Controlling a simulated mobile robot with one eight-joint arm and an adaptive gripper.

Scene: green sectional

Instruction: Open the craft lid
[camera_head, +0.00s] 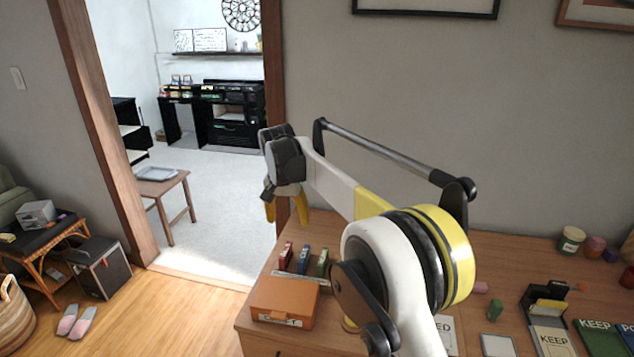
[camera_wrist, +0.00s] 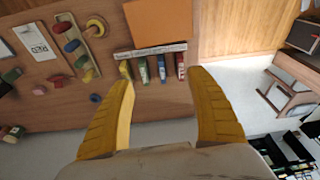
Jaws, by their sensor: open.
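The craft box (camera_head: 284,301) is a low orange box with a white label on its front. It sits near the left end of the wooden desk, and its lid looks closed. It also shows in the wrist view as an orange panel (camera_wrist: 160,22) at the top middle. My gripper (camera_head: 286,207) is open and empty, with its yellow fingers pointing down above and behind the box. In the wrist view my gripper (camera_wrist: 160,75) has its fingers wide apart, and the box lies beyond the tips.
A black bin (camera_head: 549,300) stands farther right. Open floor lies left of the desk.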

